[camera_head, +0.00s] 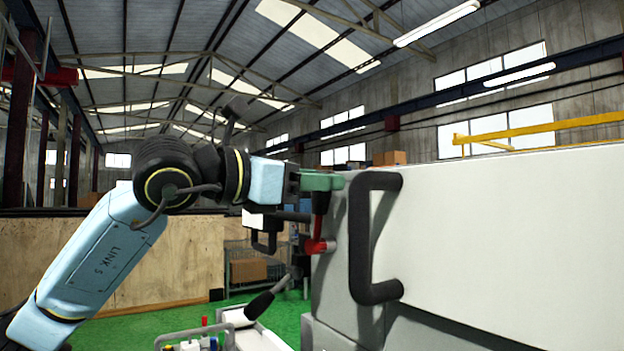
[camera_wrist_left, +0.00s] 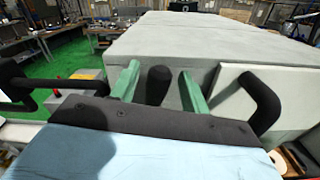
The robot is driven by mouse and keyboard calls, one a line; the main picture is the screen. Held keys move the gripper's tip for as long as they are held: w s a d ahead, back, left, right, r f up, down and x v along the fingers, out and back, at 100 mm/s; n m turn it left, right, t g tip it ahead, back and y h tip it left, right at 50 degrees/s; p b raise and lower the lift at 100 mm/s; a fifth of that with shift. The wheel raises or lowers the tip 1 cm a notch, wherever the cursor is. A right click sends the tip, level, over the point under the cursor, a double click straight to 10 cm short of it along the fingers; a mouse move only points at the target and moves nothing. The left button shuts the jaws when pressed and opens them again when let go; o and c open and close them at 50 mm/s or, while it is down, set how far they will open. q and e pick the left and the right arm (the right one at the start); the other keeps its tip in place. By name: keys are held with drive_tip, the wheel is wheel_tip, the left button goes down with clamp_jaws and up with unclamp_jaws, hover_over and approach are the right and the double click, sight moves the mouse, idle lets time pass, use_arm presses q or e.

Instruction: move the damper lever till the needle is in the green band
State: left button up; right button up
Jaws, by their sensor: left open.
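My left gripper (camera_head: 322,181) is at the left side of the grey machine, its green fingers level near the top of a black handle. In the left wrist view its two fingers (camera_wrist_left: 159,70) are apart, with a dark rounded knob (camera_wrist_left: 158,86) between them; I cannot tell whether they touch it. In the head view a red lever (camera_head: 319,230) rises from a red hub on the machine's side to just under the fingers, its upper part dark and partly hidden. No gauge, needle or green band shows. My right gripper is not in view.
The grey machine (camera_head: 510,230) fills the right, with a black bar handle (camera_head: 375,293) close to my fingers. A black-gripped lever (camera_head: 268,298) stands lower left of it. The wrist view also shows black handles on both sides. Green floor (camera_head: 285,316) lies below.

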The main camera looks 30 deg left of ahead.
use_arm(q)
drive_tip(key=b+v, duration=0.4)
drive_tip(key=v, duration=0.9)
drive_tip(key=shift+s, duration=0.2)
idle(1.6)
